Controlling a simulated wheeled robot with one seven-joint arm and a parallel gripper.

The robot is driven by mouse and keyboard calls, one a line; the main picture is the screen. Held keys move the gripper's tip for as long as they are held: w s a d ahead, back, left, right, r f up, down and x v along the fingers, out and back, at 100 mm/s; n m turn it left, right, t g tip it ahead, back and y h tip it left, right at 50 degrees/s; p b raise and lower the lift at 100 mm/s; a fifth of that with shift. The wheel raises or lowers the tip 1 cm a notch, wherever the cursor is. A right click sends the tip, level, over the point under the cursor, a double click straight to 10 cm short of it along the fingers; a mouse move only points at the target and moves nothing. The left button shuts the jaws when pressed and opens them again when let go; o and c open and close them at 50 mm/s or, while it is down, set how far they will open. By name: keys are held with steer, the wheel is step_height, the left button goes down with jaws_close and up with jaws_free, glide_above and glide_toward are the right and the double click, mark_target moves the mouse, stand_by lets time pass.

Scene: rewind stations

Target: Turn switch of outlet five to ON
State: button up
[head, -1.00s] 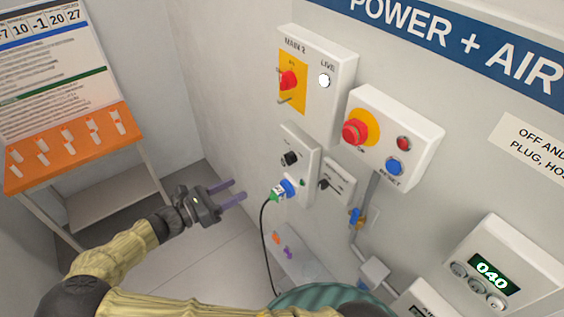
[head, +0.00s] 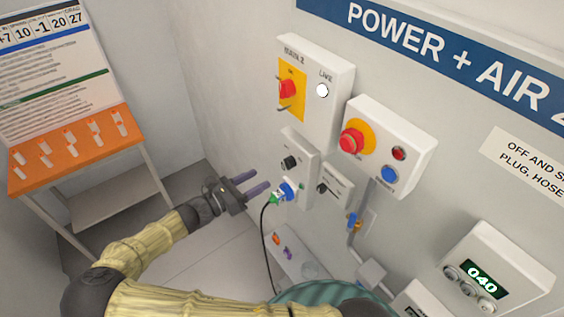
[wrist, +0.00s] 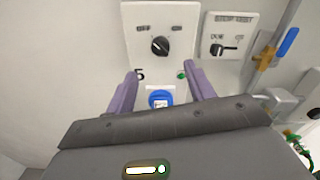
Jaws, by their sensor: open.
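The outlet five box (head: 299,150) is a white box on the wall with a black rotary knob (head: 290,162). The wrist view shows the box (wrist: 185,18), the knob (wrist: 160,46) and the number 5 at lower left. Small marks stand above the knob on both sides; I cannot read its setting surely.
Right of the outlet is a smaller box with a black lever (wrist: 222,48). Above are the main switch box (head: 318,75) and a red-button box (head: 400,145). An orange-topped stand (head: 75,150) is at left.

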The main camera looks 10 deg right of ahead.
mark_target(285, 164)
steer(key=p+x, duration=0.3)
steer(key=x, duration=0.5)
steer(key=shift+w+d+r, duration=0.15)
steer(key=shift+d, duration=0.2)
steer(key=shift+w+d, duration=0.1)
steer(key=shift+d, duration=0.35)
steer(key=c, duration=1)
